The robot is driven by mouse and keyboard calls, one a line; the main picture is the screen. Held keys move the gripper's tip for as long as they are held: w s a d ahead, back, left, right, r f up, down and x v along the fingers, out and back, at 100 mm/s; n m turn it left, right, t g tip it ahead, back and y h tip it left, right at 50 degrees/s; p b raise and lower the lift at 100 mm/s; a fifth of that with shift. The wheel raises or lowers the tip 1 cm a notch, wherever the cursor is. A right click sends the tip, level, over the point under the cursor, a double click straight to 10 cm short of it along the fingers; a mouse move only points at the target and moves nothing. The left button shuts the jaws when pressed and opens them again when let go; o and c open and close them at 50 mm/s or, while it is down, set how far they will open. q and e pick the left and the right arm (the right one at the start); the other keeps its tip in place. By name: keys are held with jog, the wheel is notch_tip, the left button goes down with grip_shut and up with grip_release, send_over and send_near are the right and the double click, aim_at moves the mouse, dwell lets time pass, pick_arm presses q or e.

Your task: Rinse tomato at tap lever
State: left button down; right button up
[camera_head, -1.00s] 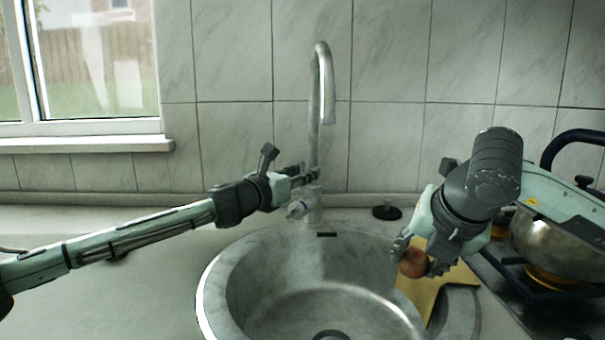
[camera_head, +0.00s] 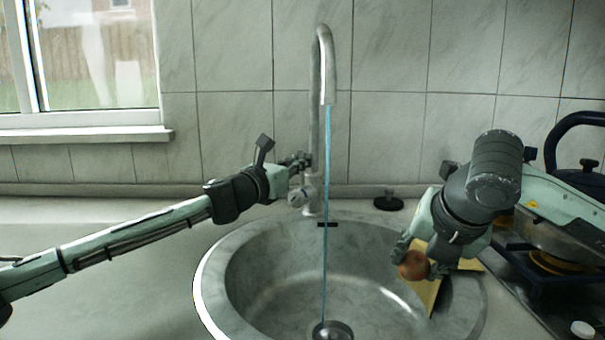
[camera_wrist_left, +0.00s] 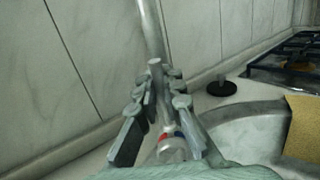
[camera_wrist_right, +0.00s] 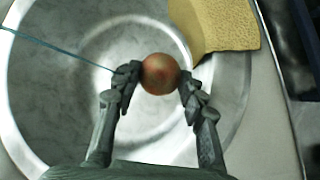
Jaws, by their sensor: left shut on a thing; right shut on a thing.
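The tomato (camera_head: 412,266) is a small reddish-brown ball held between the fingers of my right gripper (camera_head: 425,268), above the right side of the sink. It also shows between the fingertips in the right wrist view (camera_wrist_right: 160,74). My left gripper (camera_head: 300,163) is at the tap (camera_head: 318,110), shut on the tap lever (camera_wrist_left: 155,75), whose grey upright stem shows between its fingers in the left wrist view. A thin blue stream of water (camera_head: 325,200) falls from the spout to the drain, left of the tomato and apart from it.
The round grey sink (camera_head: 215,270) has a drain (camera_head: 333,331) at the bottom. A yellow cloth (camera_head: 424,292) lies over its right rim. A black plug (camera_head: 388,203) sits behind the sink. A stove with a metal pan (camera_head: 545,237) and a dark kettle (camera_head: 580,178) stands at the right.

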pick_arm(q)
jog(key=shift+a+f, duration=0.1)
jog(key=shift+f, duration=0.15)
pick_arm(e)
jog(key=shift+f, duration=0.65)
pick_arm(q)
jog(key=shift+s+r, duration=0.1)
jog(key=shift+r, duration=0.15)
jog(key=c, duration=1.6)
grip_release()
jog(key=v, duration=1.2)
jog(key=shift+f, duration=0.15)
